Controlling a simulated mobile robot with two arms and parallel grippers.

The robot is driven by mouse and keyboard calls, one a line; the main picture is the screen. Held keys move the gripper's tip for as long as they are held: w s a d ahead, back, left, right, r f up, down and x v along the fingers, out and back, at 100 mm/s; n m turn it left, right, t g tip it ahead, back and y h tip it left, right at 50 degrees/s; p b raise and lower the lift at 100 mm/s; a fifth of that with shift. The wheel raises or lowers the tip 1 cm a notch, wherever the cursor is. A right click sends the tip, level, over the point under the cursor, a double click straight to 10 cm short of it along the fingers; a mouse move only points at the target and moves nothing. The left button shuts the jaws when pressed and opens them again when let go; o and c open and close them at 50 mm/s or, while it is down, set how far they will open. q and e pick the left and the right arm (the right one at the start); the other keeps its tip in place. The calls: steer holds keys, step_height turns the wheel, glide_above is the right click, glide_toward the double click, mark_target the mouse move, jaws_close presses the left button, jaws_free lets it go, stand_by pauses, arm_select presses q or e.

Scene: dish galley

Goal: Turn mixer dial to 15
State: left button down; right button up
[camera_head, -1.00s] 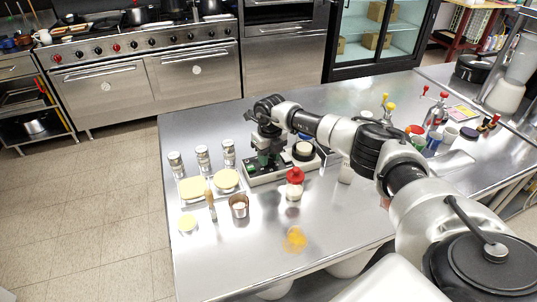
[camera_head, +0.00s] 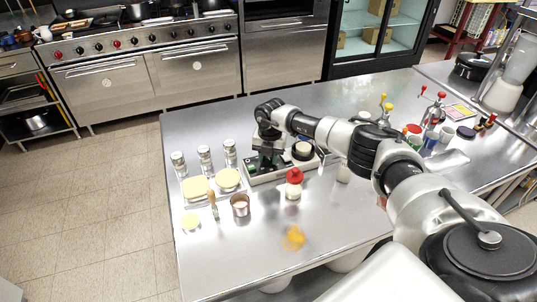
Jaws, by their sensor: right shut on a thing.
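The mixer base (camera_head: 258,176) is a pale, low panel on the steel table, with a green spot near its left part and a round dark-and-cream piece (camera_head: 303,150) on its right part. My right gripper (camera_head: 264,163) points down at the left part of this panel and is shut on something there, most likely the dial. The gripper hides the dial, so its setting cannot be read. My left gripper is not in view.
A red-topped jar (camera_head: 293,184) stands just in front of the panel. A copper-coloured cup (camera_head: 240,206), a brush (camera_head: 212,202), yellow-topped containers (camera_head: 228,180) and several glass shakers (camera_head: 204,159) stand to the left. A yellow spill (camera_head: 293,238) lies on clear table in front.

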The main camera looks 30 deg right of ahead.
steer(key=shift+r+m, duration=0.1)
steer(key=shift+m, duration=0.2)
stand_by(0.4)
steer(key=o, duration=0.9)
steer(key=r+b, duration=0.1)
steer(key=r, duration=0.4)
steer(key=r+b, duration=0.1)
steer(key=r, duration=0.4)
steer(key=shift+s+d+r, duration=0.15)
steer(key=shift+d+r, duration=0.05)
steer(key=shift+r, duration=0.15)
